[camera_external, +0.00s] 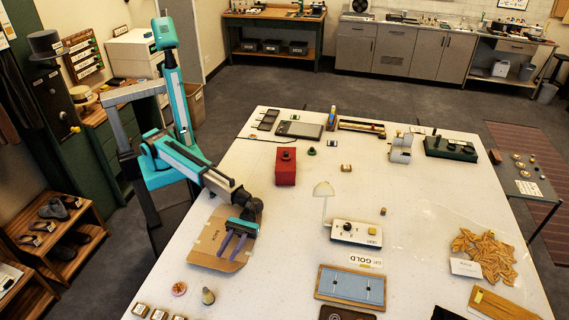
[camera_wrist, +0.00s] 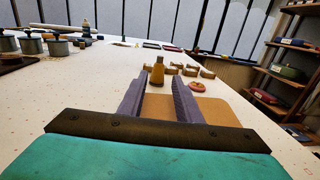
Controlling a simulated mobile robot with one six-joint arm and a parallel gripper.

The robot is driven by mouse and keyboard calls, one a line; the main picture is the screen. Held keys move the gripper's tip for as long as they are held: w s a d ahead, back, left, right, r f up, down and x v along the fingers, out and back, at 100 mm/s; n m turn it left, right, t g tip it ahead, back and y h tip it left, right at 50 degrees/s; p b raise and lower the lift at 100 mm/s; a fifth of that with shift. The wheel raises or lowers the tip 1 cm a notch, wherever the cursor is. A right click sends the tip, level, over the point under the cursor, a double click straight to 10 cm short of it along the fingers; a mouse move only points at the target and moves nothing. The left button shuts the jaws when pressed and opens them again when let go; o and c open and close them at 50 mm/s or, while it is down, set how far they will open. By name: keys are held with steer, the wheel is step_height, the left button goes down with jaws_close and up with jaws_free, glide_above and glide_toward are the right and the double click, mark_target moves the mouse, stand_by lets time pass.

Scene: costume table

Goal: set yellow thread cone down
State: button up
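The yellow thread cone (camera_wrist: 158,70) stands upright on the white table, showing orange-yellow with a dark top in the wrist view. In the external view the cone (camera_external: 208,297) is near the table's lower left edge and looks duller. My gripper (camera_external: 230,256) is low over the brown cardboard sheet, with its two purple fingers spread and nothing between them. In the wrist view my gripper (camera_wrist: 158,92) points toward the cone, which appears past the fingertips and apart from them.
The cardboard sheet (camera_external: 209,243) lies under my gripper. A red round pincushion (camera_external: 179,289) is beside the cone, with several small boxes (camera_external: 158,314) nearby. Table between cardboard and blue board is clear.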

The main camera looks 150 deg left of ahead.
steer(key=shift+o, duration=0.5)
steer(key=shift+w+f+n, duration=0.1)
steer(key=shift+f+n, duration=0.05)
steer(key=shift+n, duration=0.15)
steer(key=shift+w+a+f+n+y, duration=0.15)
steer(key=shift+a+f+n+y, duration=0.15)
steer(key=shift+f+n+y, duration=0.35)
steer(key=shift+w+d+r+y+p, duration=0.1)
steer(key=shift+d+y+p, duration=0.05)
steer(key=shift+y+p, duration=0.3)
steer(key=shift+m+g+y, duration=0.35)
steer(key=shift+g+y, duration=0.15)
steer(key=shift+y, duration=0.2)
steer(key=d+r+p, duration=0.1)
steer(key=r, duration=0.1)
steer(key=d+r+p, duration=0.1)
steer(key=r, duration=0.1)
steer(key=d+r+p, duration=0.1)
steer(key=d+r, duration=0.1)
steer(key=shift+w+d, duration=0.1)
steer(key=shift+w, duration=0.15)
steer(key=p, duration=0.2)
glide_toward(207, 295)
steer(key=shift+w+d+r, duration=0.1)
steer(key=shift+w+d, duration=0.35)
steer(key=shift+d, duration=0.35)
steer(key=shift+w+d+r, duration=0.1)
steer(key=shift+w+d, duration=0.4)
steer(key=shift+d, duration=0.3)
steer(key=shift+w, duration=0.1)
